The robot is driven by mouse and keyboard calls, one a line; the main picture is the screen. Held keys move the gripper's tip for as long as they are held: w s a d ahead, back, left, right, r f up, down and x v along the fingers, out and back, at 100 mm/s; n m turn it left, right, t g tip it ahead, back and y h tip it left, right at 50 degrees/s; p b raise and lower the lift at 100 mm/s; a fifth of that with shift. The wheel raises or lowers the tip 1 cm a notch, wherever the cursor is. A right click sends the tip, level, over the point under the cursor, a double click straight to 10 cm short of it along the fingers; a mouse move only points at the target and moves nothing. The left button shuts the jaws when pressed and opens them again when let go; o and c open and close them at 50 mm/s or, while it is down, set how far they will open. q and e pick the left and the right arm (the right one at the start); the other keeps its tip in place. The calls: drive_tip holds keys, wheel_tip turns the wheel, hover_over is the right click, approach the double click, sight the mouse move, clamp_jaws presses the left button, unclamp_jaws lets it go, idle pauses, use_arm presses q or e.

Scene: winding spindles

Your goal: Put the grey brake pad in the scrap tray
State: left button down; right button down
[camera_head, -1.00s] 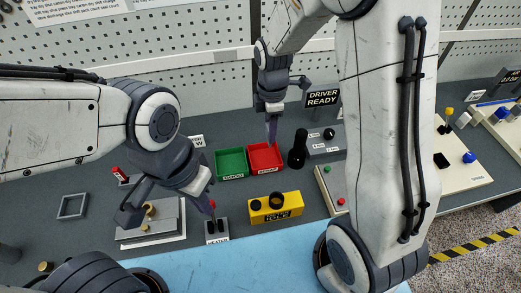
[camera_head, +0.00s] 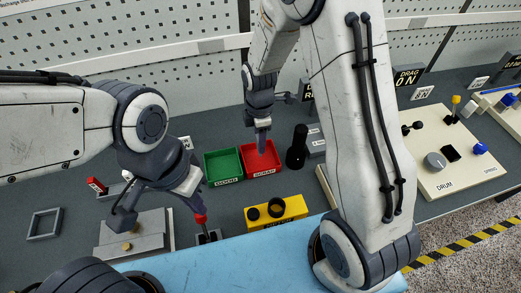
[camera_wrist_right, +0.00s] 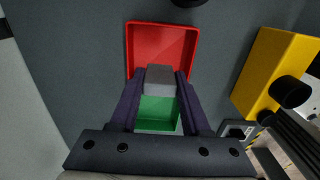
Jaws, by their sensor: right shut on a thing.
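The grey brake pad (camera_wrist_right: 160,78) is held between the fingertips of my right gripper (camera_wrist_right: 160,88) in the right wrist view. My right gripper also shows in the head view (camera_head: 262,148), over the red scrap tray (camera_head: 274,164). The pad cannot be made out in the head view. In the wrist view the red tray (camera_wrist_right: 162,35) lies just beyond the pad, and its floor looks bare where visible. My left gripper (camera_head: 196,204) hangs beside a red-handled heater switch (camera_head: 201,219); its finger gap is not clear.
The green tray (camera_head: 208,170) stands directly left of the red one. A black upright knob (camera_head: 298,150) stands right of it, and a yellow block (camera_head: 290,209) is in front. A grey fixture (camera_head: 150,226) and an empty square frame (camera_head: 44,223) are at left.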

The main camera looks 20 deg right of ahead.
wheel_tip(320, 180, down, 4)
drive_tip(key=shift+f+p, duration=0.1)
drive_tip(key=shift+p, duration=0.25)
drive_tip(key=shift+f, duration=0.35)
drive_tip(key=shift+f, duration=0.15)
drive_tip(key=shift+c, duration=1.8)
unclamp_jaws()
